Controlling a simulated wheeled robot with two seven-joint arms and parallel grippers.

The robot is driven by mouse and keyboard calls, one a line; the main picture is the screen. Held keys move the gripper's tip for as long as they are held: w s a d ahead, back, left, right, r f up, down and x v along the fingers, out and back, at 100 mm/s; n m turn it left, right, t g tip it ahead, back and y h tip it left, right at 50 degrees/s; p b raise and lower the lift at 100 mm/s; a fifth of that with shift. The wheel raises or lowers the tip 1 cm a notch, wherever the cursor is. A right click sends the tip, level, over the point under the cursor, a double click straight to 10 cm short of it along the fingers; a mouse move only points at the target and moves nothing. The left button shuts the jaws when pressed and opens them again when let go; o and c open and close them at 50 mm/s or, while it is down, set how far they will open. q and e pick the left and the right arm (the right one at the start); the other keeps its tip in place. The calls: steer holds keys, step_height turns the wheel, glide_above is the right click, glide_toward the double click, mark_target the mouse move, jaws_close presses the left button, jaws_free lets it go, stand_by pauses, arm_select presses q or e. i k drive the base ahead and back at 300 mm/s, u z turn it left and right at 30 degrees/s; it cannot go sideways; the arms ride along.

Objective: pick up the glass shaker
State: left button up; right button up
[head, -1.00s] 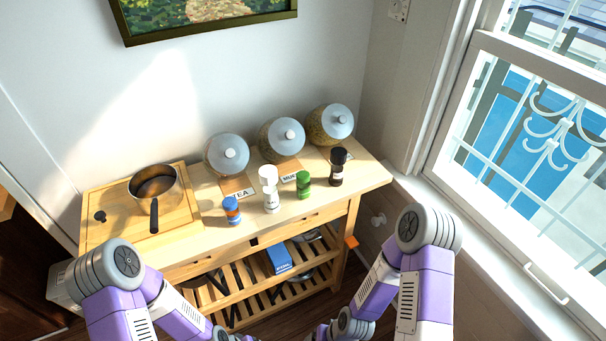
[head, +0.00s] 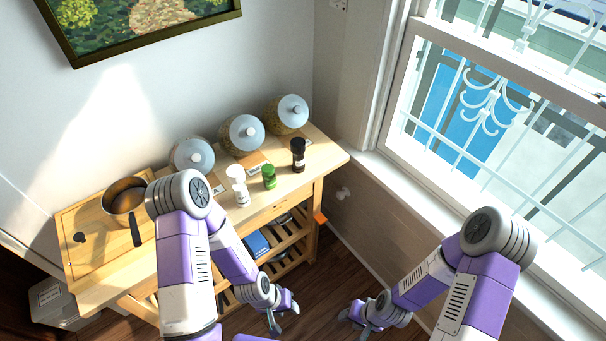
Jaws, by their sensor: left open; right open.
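Several small shakers stand on the wooden table in the head view: a white-topped one with a pale body (head: 241,194), a green one (head: 269,178) and a dark-topped one (head: 298,156). I cannot tell for sure which is the glass shaker. My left gripper (head: 284,315) is open and empty, low in front of the table, apart from the shakers. Its upper arm covers part of the table's left half. My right gripper (head: 356,322) is open and empty over the floor, further right.
The wooden table (head: 92,281) also holds a pan (head: 125,197) on a board and three lidded jars (head: 243,132) along the wall. A blue box (head: 256,244) lies on the shelf below. A window (head: 470,110) is at right. Floor between table and window is clear.

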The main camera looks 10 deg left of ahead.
mark_target(269, 177)
steer(key=z, duration=0.05)
steer(key=i, duration=0.7)
steer(key=u, duration=0.95)
